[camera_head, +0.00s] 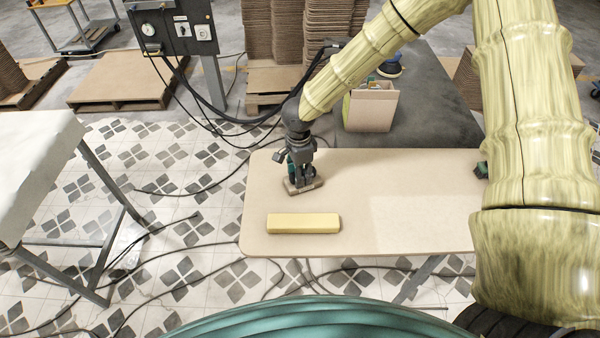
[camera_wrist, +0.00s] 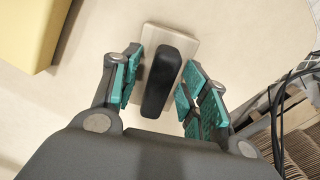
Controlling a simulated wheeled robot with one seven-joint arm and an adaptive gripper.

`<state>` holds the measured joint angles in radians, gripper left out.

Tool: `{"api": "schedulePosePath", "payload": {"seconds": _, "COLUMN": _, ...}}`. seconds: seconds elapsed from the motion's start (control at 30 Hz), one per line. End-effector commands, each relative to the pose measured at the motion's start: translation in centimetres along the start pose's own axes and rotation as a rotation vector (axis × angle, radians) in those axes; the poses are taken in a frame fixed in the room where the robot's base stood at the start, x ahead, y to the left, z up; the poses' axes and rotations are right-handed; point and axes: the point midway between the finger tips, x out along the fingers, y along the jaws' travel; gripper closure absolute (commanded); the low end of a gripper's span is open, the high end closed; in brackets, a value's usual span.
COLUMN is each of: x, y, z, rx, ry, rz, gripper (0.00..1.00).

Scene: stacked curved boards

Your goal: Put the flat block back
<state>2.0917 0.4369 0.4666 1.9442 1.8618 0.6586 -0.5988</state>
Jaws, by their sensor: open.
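A flat, pale wooden block with a black rounded handle on top (camera_wrist: 184,46) lies on the table (camera_head: 400,175). In the head view its base (camera_head: 291,189) shows beneath my gripper (camera_head: 300,177). In the wrist view my gripper (camera_wrist: 161,83) is open, its teal-padded fingers on either side of the black handle, with gaps visible between pads and handle. A yellow rectangular block (camera_head: 303,223) lies nearer the front edge; its corner also shows at upper left in the wrist view (camera_wrist: 25,35). I cannot tell which block the task means.
A cardboard box (camera_head: 371,108) stands on a dark surface (camera_head: 430,105) behind the table. A lighter rectangular patch (camera_head: 420,222) marks the table's right front, which is clear. Black cables run behind my gripper. Another table (camera_head: 35,160) stands at left.

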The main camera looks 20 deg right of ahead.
Motion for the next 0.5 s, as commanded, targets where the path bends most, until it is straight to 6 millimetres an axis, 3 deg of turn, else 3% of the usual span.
{"api": "schedulePosePath", "payload": {"seconds": 0.17, "x": -1.5, "y": -0.1, "z": 0.0, "rx": 0.001, "ry": -0.001, "rz": -0.004, "gripper": 0.56}}
{"api": "schedulePosePath", "payload": {"seconds": 0.5, "x": -7.3, "y": -0.1, "z": 0.0, "rx": 0.002, "ry": -0.001, "rz": -0.004, "gripper": 0.56}}
